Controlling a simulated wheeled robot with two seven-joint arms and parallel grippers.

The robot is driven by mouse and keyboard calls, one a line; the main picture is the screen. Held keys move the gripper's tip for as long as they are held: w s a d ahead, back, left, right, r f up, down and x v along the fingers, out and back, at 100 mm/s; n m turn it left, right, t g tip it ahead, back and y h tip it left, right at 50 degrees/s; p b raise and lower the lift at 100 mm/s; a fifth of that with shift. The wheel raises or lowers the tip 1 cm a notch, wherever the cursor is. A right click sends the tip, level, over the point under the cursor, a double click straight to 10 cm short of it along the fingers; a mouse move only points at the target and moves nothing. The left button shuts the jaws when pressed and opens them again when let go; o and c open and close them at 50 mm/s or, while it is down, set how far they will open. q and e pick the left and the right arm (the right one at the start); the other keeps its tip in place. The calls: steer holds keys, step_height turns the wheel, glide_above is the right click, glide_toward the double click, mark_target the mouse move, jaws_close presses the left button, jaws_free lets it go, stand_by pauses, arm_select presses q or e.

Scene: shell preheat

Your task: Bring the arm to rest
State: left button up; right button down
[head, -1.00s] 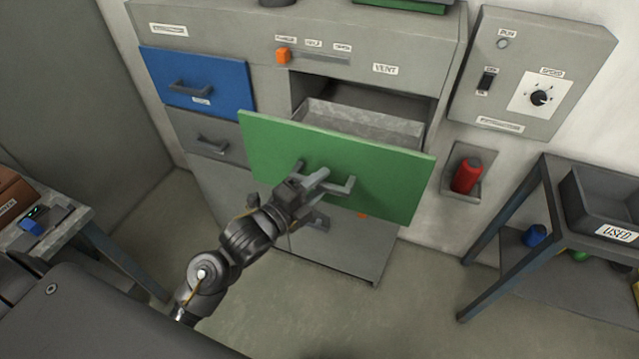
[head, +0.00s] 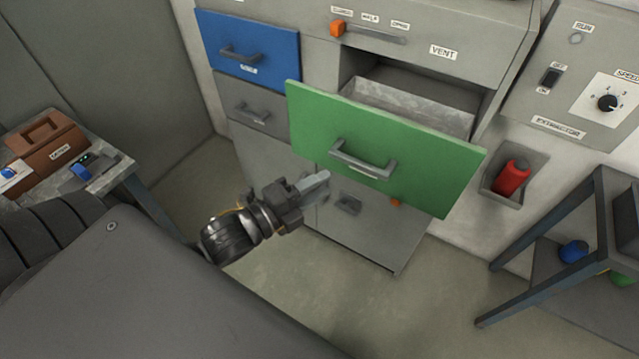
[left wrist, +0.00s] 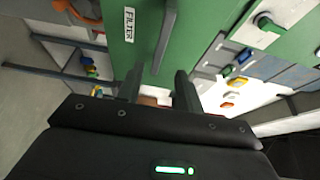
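My left gripper (head: 316,187) is in front of the cabinet, below and left of the handle (head: 362,160) of the green-fronted drawer (head: 400,150). It is apart from the handle and holds nothing. In the left wrist view its two fingers (left wrist: 158,88) stand apart with an empty gap between them. The green front (left wrist: 145,30) with a FILTER label and its handle (left wrist: 165,38) show beyond the fingers. The drawer is pulled out, and its grey inside shows empty in the visible part. My right gripper is in neither view.
A blue drawer (head: 247,52) and a grey drawer (head: 250,108) at left look shut. A side table with a brown box (head: 45,145) stands at left. A dark rack (head: 560,235) stands at right, near a red bottle (head: 512,178) in a wall recess. The floor between is clear.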

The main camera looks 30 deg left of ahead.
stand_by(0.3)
arm_select(q)
steer(key=s+a+f+n+g+y, duration=0.1)
steer(key=a+f+n+g+y, duration=0.3)
steer(key=f, duration=0.9)
steer(key=s+a+f+n, duration=0.15)
steer(key=f+n, duration=0.45)
steer(key=f, duration=0.6)
steer(key=a+f+n+g+y, duration=0.1)
steer(key=a+f+n+g, duration=0.3)
steer(key=f, duration=0.9)
steer(key=s+f+n+g+y, duration=0.2)
steer(key=s+f+n+g, duration=0.15)
steer(key=s+f, duration=1.05)
steer(key=s+d+f+n+g+b, duration=0.1)
steer(key=s+d+f+n+g, duration=0.1)
steer(key=s+f, duration=1)
steer(key=s+d+g, duration=0.1)
steer(key=s+g, duration=0.1)
steer(key=s, duration=0.2)
steer(key=shift+s+d+n, duration=0.15)
steer(key=shift+d+n, duration=0.15)
steer(key=shift+n, duration=0.05)
steer(key=shift+f, duration=0.1)
